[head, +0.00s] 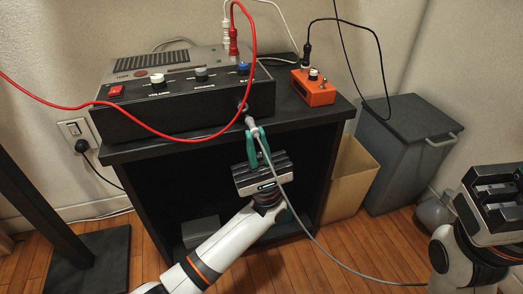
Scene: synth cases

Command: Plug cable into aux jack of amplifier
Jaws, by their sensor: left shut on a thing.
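The amplifier (180,122) is a dark box with knobs and a red switch on its sloped panel, standing on a black cabinet. Its aux jack (243,107) is on the front face, near the right end. My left gripper (257,138) has teal fingers, shut on the grey cable's plug (250,122) just in front of the amplifier. The plug's tip meets the jack area; I cannot tell how far it is inserted. The grey cable (312,236) hangs down and curves right toward the floor. My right gripper (497,190) is at the right edge, its fingertips not clearly visible.
A red cable (165,132) droops across the amplifier's front. An orange pedal box (314,90) with a black cable sits on the cabinet top (310,115). A grey bin (405,150) and a cardboard box (348,180) stand to the right.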

